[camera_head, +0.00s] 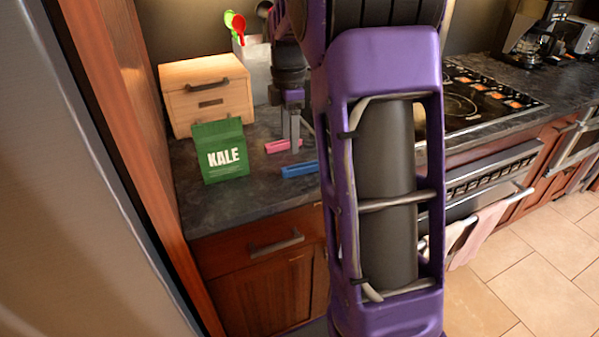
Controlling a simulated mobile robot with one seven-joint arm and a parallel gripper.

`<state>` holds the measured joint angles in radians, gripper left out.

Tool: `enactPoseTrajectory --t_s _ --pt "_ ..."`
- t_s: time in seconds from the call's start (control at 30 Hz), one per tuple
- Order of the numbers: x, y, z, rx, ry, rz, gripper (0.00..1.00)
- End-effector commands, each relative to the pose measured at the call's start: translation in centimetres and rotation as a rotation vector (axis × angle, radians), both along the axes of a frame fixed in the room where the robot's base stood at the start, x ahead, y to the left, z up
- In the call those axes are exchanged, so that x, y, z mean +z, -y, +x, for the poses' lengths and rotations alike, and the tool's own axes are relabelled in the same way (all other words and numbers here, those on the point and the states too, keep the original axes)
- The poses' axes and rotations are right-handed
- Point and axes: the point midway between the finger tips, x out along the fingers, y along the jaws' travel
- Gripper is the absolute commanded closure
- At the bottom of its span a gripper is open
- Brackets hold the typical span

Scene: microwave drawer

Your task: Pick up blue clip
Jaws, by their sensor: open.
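The blue clip (299,170) lies on the dark countertop near its front edge, partly hidden at its right end by my purple arm. A pink clip (283,145) lies behind it. My gripper (290,150) points straight down with its fingers apart, close to the pink clip's right end and behind the blue clip in the picture. The gripper is open, with nothing seen between its fingers. Its exact height above the counter is hard to tell.
A light utensil holder (256,68) stands behind. A tall cabinet panel (130,130) bounds the left. A stove (470,100) is at right.

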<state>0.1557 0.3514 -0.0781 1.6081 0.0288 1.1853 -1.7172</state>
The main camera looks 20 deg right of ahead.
Motion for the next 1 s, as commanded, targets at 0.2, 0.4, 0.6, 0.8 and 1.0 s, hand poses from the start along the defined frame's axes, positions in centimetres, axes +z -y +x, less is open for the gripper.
enactPoseTrajectory --t_s 0.2,0.4,0.6,0.8,1.0 --pt "-2.6 0.0 0.0 0.0 0.001 0.0 0.38" --pt "-4.5 -0.1 -0.2 0.0 -0.001 0.001 0.38" --pt "-7.3 -0.1 -0.4 0.0 0.0 0.0 0.38" --pt "-8.0 -0.1 -0.4 0.0 0.001 0.0 0.38" --pt "-8.0 -0.1 -0.4 0.0 0.002 0.0 0.48"
